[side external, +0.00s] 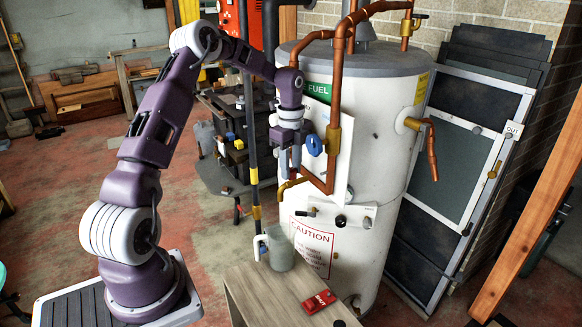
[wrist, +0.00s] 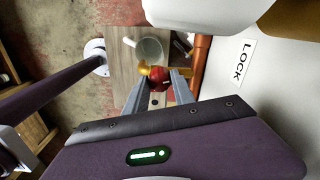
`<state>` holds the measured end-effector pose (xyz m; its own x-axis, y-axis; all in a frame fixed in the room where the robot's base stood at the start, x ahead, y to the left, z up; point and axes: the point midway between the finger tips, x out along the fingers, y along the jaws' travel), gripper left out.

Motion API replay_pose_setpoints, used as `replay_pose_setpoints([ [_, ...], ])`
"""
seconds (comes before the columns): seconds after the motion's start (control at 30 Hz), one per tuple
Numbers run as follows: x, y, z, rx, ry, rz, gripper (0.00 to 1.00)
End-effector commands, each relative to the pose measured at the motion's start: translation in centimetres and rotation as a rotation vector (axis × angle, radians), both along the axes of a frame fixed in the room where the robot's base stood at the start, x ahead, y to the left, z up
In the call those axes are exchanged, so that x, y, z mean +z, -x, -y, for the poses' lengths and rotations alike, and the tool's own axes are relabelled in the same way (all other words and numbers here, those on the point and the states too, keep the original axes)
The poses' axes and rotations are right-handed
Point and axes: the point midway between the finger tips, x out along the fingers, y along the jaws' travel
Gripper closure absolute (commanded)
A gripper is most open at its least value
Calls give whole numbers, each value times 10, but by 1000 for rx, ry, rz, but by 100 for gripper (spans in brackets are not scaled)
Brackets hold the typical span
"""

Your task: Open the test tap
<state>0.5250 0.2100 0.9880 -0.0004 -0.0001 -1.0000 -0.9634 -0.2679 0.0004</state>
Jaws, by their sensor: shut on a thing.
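My gripper (side external: 297,172) points down beside the white tank's copper pipework. In the wrist view its two fingers (wrist: 158,92) are closed around a round red knob (wrist: 158,78). A small yellow brass part (wrist: 144,68) shows just beyond the knob. In the side view a brass tap spout (side external: 290,187) sits just below the fingertips; the red knob is hidden or too small to make out there. A clear jug (side external: 281,250) with a pale handle stands on the bench below the spout and also shows in the wrist view (wrist: 150,48).
The white tank (side external: 375,150) stands close to my gripper. A copper pipe (side external: 333,95) and a blue valve handle (side external: 315,145) are right beside my gripper. A red object (side external: 318,302) lies on the wooden bench (side external: 262,297). Open floor lies left.

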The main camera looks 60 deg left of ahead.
Motion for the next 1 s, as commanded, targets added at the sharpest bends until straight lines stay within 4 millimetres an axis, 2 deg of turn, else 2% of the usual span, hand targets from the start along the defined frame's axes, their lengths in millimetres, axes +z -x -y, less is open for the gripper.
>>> replay_pose_setpoints([
  [0.27,1,0,0,106,-2,2,100],
  [0.7,1,0,0,459,-1,1,100],
  [1.0,1,0,0,642,-1,3,100],
])
